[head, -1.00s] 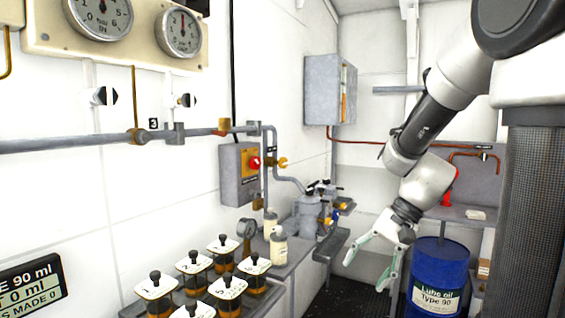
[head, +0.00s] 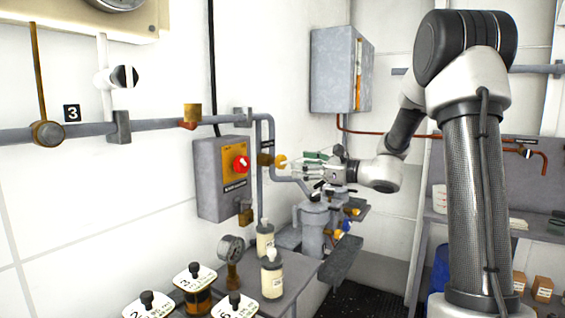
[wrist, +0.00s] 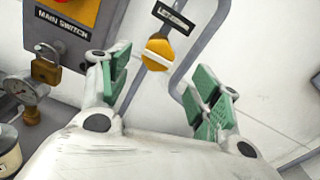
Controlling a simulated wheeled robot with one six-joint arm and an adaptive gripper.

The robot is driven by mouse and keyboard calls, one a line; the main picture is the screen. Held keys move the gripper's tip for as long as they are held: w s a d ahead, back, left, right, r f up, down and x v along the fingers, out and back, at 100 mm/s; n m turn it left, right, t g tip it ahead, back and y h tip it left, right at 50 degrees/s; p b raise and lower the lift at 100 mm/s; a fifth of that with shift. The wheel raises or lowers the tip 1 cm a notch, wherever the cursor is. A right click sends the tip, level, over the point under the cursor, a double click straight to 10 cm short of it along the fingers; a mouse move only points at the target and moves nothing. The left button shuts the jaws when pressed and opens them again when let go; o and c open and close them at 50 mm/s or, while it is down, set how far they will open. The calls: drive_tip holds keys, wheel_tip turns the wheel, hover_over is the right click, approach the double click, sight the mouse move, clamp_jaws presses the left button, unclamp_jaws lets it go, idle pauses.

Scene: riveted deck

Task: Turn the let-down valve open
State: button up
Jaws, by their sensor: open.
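The let-down valve is a yellow round knob with a pale bar across its face (wrist: 157,53), on a grey pipe beneath a small dark label (wrist: 174,17) whose text I cannot read clearly. The valve also shows in the head view (head: 281,161), left of my gripper (head: 308,163). In the wrist view, my gripper (wrist: 161,72) is open, its green-padded fingers on either side of the knob in the picture, with a gap on both sides. I see no contact. The bar slants slightly, running down to the right.
A grey main switch box with a red knob (head: 241,164) and a padlock (wrist: 45,68) is left of the valve. A gauge (head: 231,249) and bottles (head: 272,275) stand on the bench below. A grey pump-like unit (head: 315,225) is under my gripper.

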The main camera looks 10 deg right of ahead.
sight(285, 163)
drive_tip(key=x, duration=0.7)
drive_tip(key=shift+w+a+f, duration=0.1)
drive_tip(key=shift+w+a, duration=0.1)
drive_tip(key=shift+a, duration=0.2)
drive_tip(key=shift+c, duration=0.2)
drive_tip(key=c, duration=1)
